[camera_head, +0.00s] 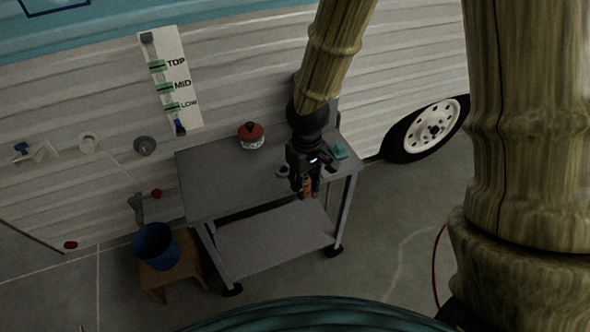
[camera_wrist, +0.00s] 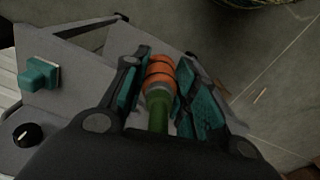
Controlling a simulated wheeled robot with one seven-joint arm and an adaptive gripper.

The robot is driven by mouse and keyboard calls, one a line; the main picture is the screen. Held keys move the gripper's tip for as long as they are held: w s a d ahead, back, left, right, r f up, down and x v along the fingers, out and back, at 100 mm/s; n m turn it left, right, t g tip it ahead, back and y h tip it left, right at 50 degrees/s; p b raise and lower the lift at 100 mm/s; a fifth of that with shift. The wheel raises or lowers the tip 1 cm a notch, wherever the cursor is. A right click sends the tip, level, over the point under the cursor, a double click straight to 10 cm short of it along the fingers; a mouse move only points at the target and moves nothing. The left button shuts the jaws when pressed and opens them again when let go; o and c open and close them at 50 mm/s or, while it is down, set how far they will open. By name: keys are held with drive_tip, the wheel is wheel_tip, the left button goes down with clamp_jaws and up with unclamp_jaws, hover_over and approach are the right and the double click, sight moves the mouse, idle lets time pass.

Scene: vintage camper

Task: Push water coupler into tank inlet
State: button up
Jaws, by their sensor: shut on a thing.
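My gripper (camera_head: 306,188) is over the front right part of the grey cart. It is shut on the water coupler (camera_wrist: 160,75), which has an orange ribbed end, a grey collar and a green body. The coupler sits between the teal finger pads in the wrist view; in the head view it shows as a small orange piece (camera_head: 308,185) between the fingers. On the camper wall are a dark grey round fitting (camera_head: 145,146) and a pale round fitting (camera_head: 88,144). I cannot tell which is the tank inlet. Both are left of my gripper and apart from it.
The grey cart (camera_head: 205,178) bears a red-topped pot (camera_head: 251,137) and a teal block (camera_head: 340,151). A level panel (camera_head: 170,85) hangs on the wall. A blue bucket (camera_head: 155,245) stands on a wooden stool (camera_head: 182,280). A wheel (camera_head: 432,126) is at right.

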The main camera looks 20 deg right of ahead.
drive_tip(key=shift+s+d+r, duration=0.1)
drive_tip(key=shift+s, duration=1.25)
drive_tip(key=shift+w, duration=0.1)
drive_tip(key=w+a+r+m+p, duration=0.2)
drive_tip(key=w+p, duration=0.4)
drive_tip(key=w, duration=0.5)
drive_tip(key=shift+w+a+r+m, duration=0.15)
drive_tip(key=shift+a+m, duration=0.15)
drive_tip(key=shift+a, duration=0.3)
drive_tip(key=shift+d, duration=0.1)
